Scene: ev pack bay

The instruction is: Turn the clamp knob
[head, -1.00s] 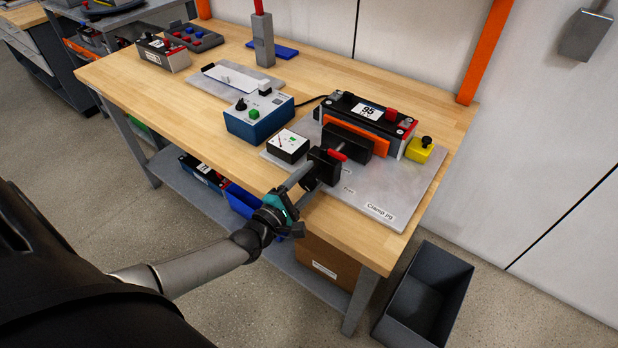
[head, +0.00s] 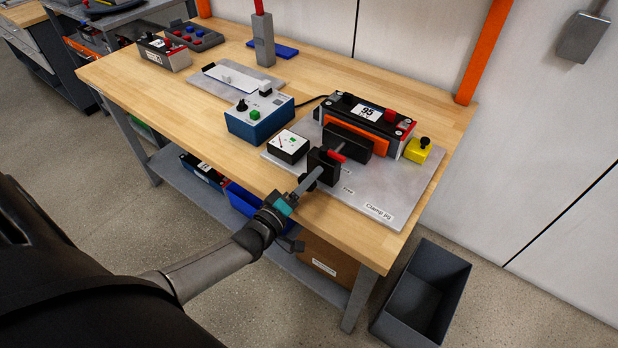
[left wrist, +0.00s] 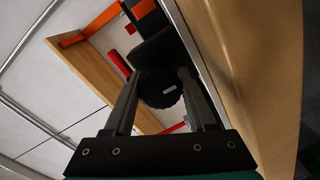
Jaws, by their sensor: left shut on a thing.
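The clamp knob (left wrist: 160,88) is a round black grooved knob with a small pale mark, facing me in the left wrist view. My left gripper (left wrist: 158,84) is shut on the knob, one finger on each side of it. In the head view my left gripper (head: 309,181) reaches over the bench's front edge to the clamp, its fingers nearly edge-on and hiding most of the knob. The black clamp block (head: 323,166) stands on the grey clamp jig plate (head: 398,190). Behind it a black pad (head: 348,141) stands against the orange plate by the battery module (head: 369,112).
A small meter box (head: 287,147) and a blue control box (head: 259,118) stand left of the clamp. A yellow button box (head: 418,150) is at right. A grey bin (head: 424,294) stands on the floor.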

